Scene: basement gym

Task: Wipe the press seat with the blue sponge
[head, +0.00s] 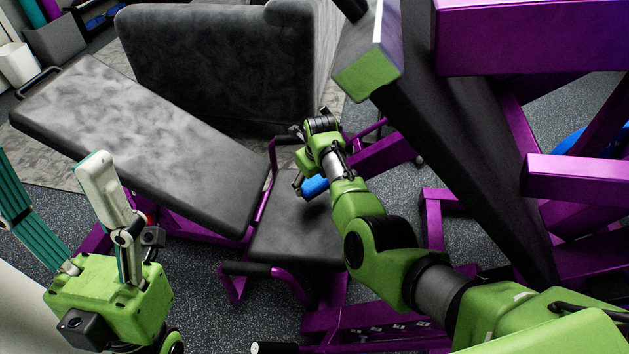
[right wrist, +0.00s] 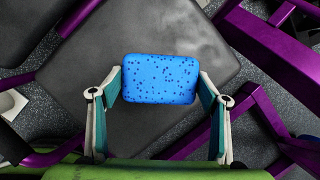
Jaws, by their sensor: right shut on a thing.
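The blue sponge (head: 315,186) is in my right gripper (head: 304,184), over the black press seat (head: 290,235). In the right wrist view, the speckled sponge (right wrist: 160,79) sits between the two fingers of the right gripper (right wrist: 160,82), with the grey-black seat (right wrist: 85,85) behind it. I cannot tell whether the sponge touches the seat. In the head view, the forearm and gripper hide part of the seat's far right side. My left gripper (head: 50,162) is open and empty at the lower left, with its fingers wide apart.
The long tilted backrest (head: 140,145) adjoins the seat at the left. A large dark padded block (head: 220,60) stands behind. Purple frame bars (head: 500,40) and a dark slanted beam (head: 470,150) crowd the right.

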